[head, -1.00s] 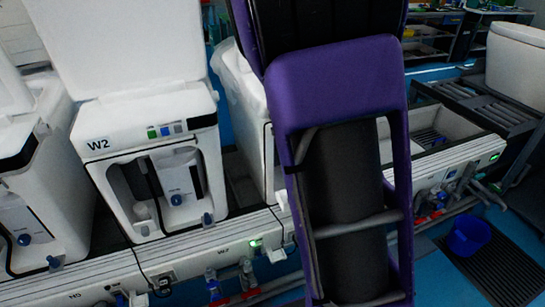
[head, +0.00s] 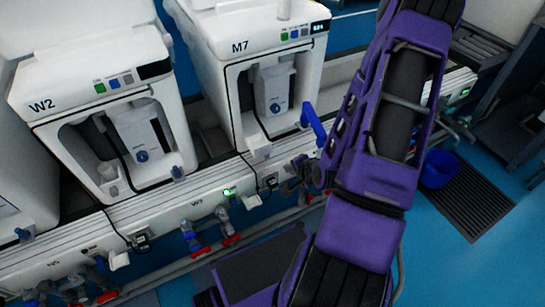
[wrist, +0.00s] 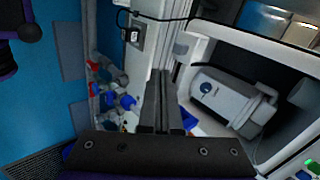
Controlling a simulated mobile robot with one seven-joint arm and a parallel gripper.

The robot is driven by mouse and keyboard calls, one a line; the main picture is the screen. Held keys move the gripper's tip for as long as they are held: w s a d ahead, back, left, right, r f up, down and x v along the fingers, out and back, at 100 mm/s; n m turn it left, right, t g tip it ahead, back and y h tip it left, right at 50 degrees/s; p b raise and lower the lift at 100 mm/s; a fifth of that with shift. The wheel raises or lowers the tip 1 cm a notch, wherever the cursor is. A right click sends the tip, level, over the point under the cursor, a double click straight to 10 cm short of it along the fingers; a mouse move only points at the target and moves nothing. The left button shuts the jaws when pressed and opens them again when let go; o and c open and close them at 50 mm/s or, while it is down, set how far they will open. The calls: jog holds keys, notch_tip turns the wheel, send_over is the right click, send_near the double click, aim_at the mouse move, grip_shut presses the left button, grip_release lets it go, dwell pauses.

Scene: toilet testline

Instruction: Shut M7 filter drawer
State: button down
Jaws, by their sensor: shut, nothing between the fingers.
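The machine marked M7 (head: 239,47) is white, with an open front bay. A blue part (head: 313,124) sticks out at its lower right front. It may be the filter drawer, but I cannot tell for certain. My gripper (head: 292,186) is low in front of M7, below the blue part. In the wrist view, my gripper (wrist: 163,78) is shut and empty, pointing along the white rail. A blue piece (wrist: 188,121) shows close to the right of the fingers; contact cannot be told. M7's white inner canister (wrist: 225,95) lies to the right in this view.
The machine W2 (head: 42,105) stands left of M7. A white rail (head: 170,215) runs along below the machines, with red and blue valves (head: 225,235) and pipes under it. A blue bucket (head: 438,168) stands on the floor at right.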

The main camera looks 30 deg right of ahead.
jog(key=m, duration=0.1)
jog(key=b, duration=0.2)
send_near(268, 157)
notch_tip(268, 157, down, 4)
jog(key=w, duration=0.4)
jog(key=shift+a+f+t, duration=0.2)
jog(key=shift+f+t, duration=0.05)
jog(key=shift+t, duration=0.05)
jog(key=shift+d, duration=0.1)
